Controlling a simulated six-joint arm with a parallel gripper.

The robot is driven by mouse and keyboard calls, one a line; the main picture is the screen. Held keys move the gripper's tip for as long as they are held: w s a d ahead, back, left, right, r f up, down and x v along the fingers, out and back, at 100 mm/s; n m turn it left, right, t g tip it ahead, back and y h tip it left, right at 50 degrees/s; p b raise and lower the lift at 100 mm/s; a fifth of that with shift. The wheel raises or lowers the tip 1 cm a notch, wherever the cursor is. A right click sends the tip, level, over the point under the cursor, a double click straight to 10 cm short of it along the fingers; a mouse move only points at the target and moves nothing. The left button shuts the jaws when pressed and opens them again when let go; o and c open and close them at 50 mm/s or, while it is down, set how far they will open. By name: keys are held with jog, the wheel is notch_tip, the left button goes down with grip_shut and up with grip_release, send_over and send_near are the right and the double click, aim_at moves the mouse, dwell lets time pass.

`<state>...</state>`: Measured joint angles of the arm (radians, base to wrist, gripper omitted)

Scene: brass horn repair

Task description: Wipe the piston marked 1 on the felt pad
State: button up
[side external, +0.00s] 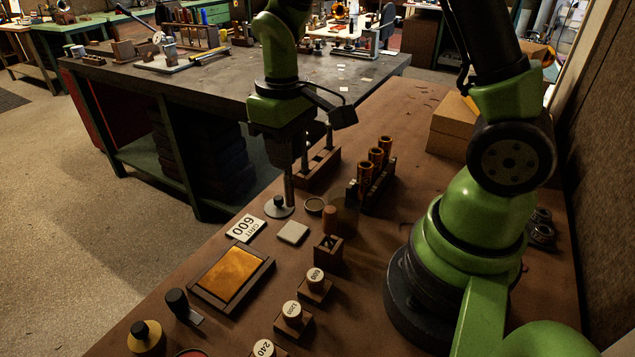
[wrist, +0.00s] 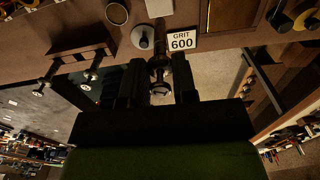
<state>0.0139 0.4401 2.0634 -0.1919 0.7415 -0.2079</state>
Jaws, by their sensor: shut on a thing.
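My gripper (side external: 288,165) is shut on a slim metal piston (side external: 289,190), which hangs upright above the bench. In the wrist view the piston (wrist: 159,72) sits between the two dark fingers. An orange-brown pad (side external: 230,272) lies in a dark wooden tray to the lower left, and a small pale grey square pad (side external: 293,232) lies nearer. I cannot tell which is felt.
Two pistons stand in a wooden rack (side external: 318,168) behind my gripper. Brass tubes stand in another rack (side external: 376,178) to the right. A GRIT 600 card (side external: 246,228), a round dish (side external: 314,206) and several numbered round-topped blocks (side external: 292,314) are on the bench. A cardboard box (side external: 453,128) stands behind.

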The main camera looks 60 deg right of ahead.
aim_at(287, 186)
jog(key=shift+f, duration=0.3)
jog(key=shift+f, duration=0.1)
jog(key=shift+f, duration=2.75)
jog(key=shift+f, duration=0.15)
jog(key=shift+a, duration=0.1)
jog(key=shift+a, duration=0.35)
jog(key=shift+d, duration=0.15)
